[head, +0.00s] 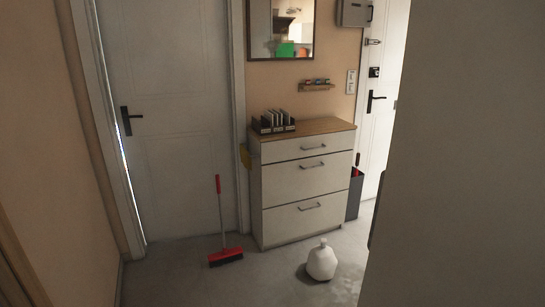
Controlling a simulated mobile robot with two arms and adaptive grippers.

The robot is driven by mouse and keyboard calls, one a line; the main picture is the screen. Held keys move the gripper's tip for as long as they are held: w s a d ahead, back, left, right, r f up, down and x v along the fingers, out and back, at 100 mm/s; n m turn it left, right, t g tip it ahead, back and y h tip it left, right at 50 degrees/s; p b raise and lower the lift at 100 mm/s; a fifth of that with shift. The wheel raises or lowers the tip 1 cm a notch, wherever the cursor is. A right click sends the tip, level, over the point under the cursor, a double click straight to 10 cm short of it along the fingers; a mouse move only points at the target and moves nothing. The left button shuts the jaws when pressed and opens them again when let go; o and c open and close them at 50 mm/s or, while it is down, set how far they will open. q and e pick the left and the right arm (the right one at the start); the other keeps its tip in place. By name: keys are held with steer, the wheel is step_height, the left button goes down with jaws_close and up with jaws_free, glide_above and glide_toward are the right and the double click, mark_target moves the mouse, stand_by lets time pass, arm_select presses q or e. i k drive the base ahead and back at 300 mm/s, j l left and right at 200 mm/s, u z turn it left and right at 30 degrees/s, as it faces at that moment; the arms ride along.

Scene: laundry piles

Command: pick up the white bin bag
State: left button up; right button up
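The white bin bag (321,262) is a small rounded bundle with a narrow tied top. It stands upright on the grey floor in the head view, in front of the white chest of drawers and a little apart from it. Nothing is seen touching it except the floor. Neither of my grippers shows in the head view.
The white chest of drawers (284,196) has a wooden top with a black rack (273,122). A red broom (222,232) stands left of it and a dark bin (354,194) right of it. A large grey surface (463,160) blocks the right side. Front-left floor is clear.

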mark_target(322, 262)
steer(key=i+j+u, duration=0.1)
steer(key=i+u, duration=0.2)
steer(key=i, duration=0.6)
steer(key=i+l+u, duration=0.25)
steer(key=i, duration=0.65)
steer(key=i+j, duration=0.05)
steer(key=j, duration=0.05)
